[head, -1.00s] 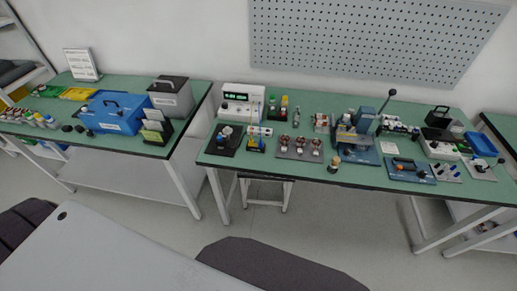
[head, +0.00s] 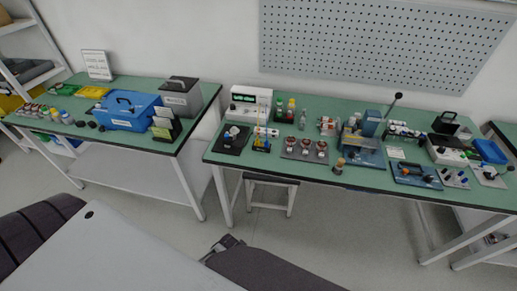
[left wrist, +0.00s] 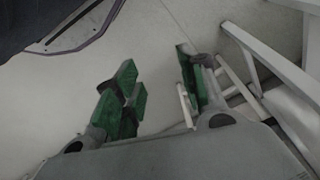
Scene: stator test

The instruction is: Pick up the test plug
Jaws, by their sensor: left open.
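My left gripper (left wrist: 156,66) shows in the left wrist view with its green-padded fingers wide apart and nothing between them. It is over bare floor, away from the bench tops. I cannot single out the test plug among the small parts on the right bench (head: 225,158). On that bench stand a tester with a green display (head: 250,101), a dark plate with a white and blue part (head: 233,136), and a yellow and blue holder (head: 261,143). My right gripper cannot be made out.
The left bench holds a blue toolbox (head: 130,110), a grey box (head: 180,95) and several small bottles. A stool (head: 271,180) stands under the right bench. A blue press (head: 365,135) and a blue plate (head: 416,176) occupy the right bench. A pegboard (head: 380,45) hangs behind.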

